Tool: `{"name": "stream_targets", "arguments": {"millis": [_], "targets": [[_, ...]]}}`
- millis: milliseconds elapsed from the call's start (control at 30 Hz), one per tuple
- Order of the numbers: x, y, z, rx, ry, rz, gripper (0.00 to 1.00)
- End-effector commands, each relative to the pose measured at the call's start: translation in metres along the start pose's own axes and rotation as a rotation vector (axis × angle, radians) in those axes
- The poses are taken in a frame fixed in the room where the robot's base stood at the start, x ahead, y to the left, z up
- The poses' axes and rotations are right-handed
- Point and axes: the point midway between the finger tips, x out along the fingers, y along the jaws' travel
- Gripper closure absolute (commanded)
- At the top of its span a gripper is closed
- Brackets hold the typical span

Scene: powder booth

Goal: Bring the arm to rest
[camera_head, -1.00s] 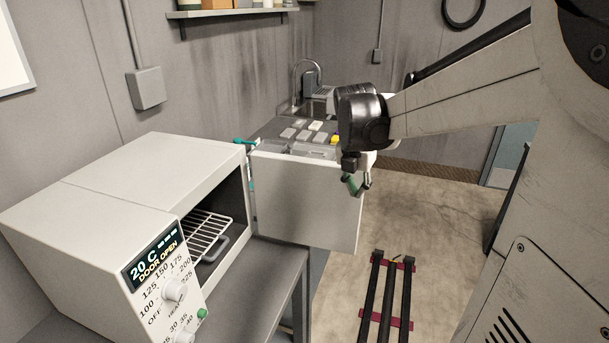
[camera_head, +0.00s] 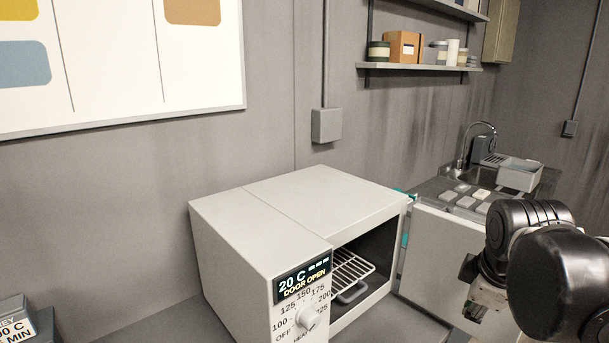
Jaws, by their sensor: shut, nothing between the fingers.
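My arm's black wrist (camera_head: 545,250) is at the lower right, in front of the open oven door. My gripper (camera_head: 476,308) hangs below and left of the wrist, small and partly hidden by it. It is shut, and I see nothing held in it. The white oven (camera_head: 265,235) stands in the middle, and its display reads 20 C and DOOR OPEN. Its door (camera_head: 435,255) is swung out to the right, and my gripper overlaps its lower right part in the picture. Whether they touch cannot be told.
A wire rack (camera_head: 352,268) is inside the oven. Behind the door is a counter with several small grey pieces (camera_head: 465,200), a grey bin (camera_head: 520,174) and a sink tap (camera_head: 478,128). A wall shelf (camera_head: 420,67) holds jars and a box.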

Motion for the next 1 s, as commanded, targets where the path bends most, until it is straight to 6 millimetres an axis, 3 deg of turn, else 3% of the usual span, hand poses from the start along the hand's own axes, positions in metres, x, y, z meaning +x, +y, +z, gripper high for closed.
{"name": "stream_targets", "arguments": {"millis": [33, 300, 500, 700, 1000], "targets": [[0.002, -0.016, -0.005, 0.074, 0.021, 0.009, 1.00], [0.006, -0.081, -0.025, 0.559, 0.152, 0.023, 1.00], [0.011, -0.117, -0.034, 0.847, 0.233, -0.008, 1.00], [0.013, -0.131, -0.037, 0.974, 0.267, -0.029, 1.00], [0.012, -0.131, -0.037, 0.986, 0.269, -0.031, 1.00]]}}
